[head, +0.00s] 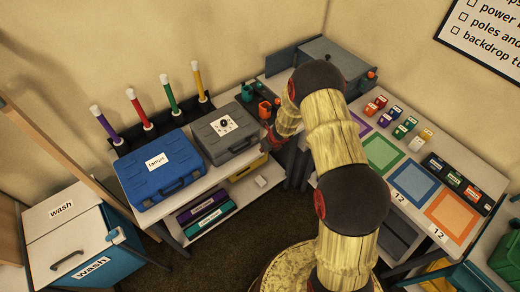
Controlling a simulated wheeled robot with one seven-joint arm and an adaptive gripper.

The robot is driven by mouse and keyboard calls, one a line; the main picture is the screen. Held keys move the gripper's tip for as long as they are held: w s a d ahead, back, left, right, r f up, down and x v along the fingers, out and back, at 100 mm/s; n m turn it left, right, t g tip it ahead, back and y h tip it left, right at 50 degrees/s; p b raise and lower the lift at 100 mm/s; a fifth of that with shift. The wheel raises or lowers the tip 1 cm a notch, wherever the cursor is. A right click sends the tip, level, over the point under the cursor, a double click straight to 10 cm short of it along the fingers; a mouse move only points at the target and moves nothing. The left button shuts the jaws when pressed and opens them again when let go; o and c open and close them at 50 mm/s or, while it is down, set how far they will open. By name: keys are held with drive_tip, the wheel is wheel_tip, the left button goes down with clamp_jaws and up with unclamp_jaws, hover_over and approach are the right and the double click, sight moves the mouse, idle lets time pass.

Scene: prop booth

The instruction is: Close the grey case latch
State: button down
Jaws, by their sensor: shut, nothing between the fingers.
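The grey case (205,133) lies lid down on the left table, to the right of a blue case. A white label with dark marks is on its lid. A dark handle (242,146) shows on its front side; the latch is too small to make out. My gripper (268,144) is just right of the case's front right corner, small and dark in the head view. It is shut and empty. I cannot tell whether it touches the case.
The blue case (150,185) stands close on the left. Colored tubes (169,93) stand behind both cases. Orange and teal items (266,108) sit right of the grey case. A shelf below holds binders (205,210). Another table (470,180) with colored mats is on the right.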

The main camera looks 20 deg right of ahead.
wheel_tip(320, 180, up, 10)
drive_tip(key=w+p, duration=0.2)
drive_tip(key=p, duration=0.2)
drive_tip(key=shift+w+a+f, duration=0.15)
drive_tip(key=shift+a+f, duration=0.1)
drive_tip(key=shift+a, duration=0.15)
